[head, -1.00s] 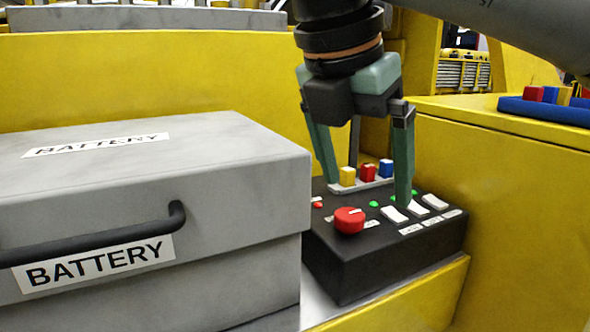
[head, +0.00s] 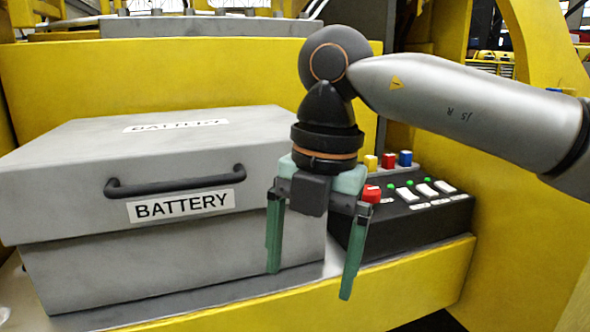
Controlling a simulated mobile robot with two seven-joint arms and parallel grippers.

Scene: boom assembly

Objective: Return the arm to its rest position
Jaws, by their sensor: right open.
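My right gripper (head: 310,284) points downward in front of the right part of the battery box, with its two green fingers spread and nothing between them. My right arm (head: 465,105) comes in from the right. The black control panel (head: 415,222) sits behind and to the right of the gripper, which hides its left part. A red knob (head: 371,194) on the panel shows just beside the gripper. My left gripper is not in view.
The grey battery box (head: 70,190) with a black handle (head: 174,182) fills the left. Yellow, red and blue blocks (head: 388,160) stand at the panel's back. A yellow ledge (head: 400,285) runs along the front, and a yellow wall (head: 520,230) stands at right.

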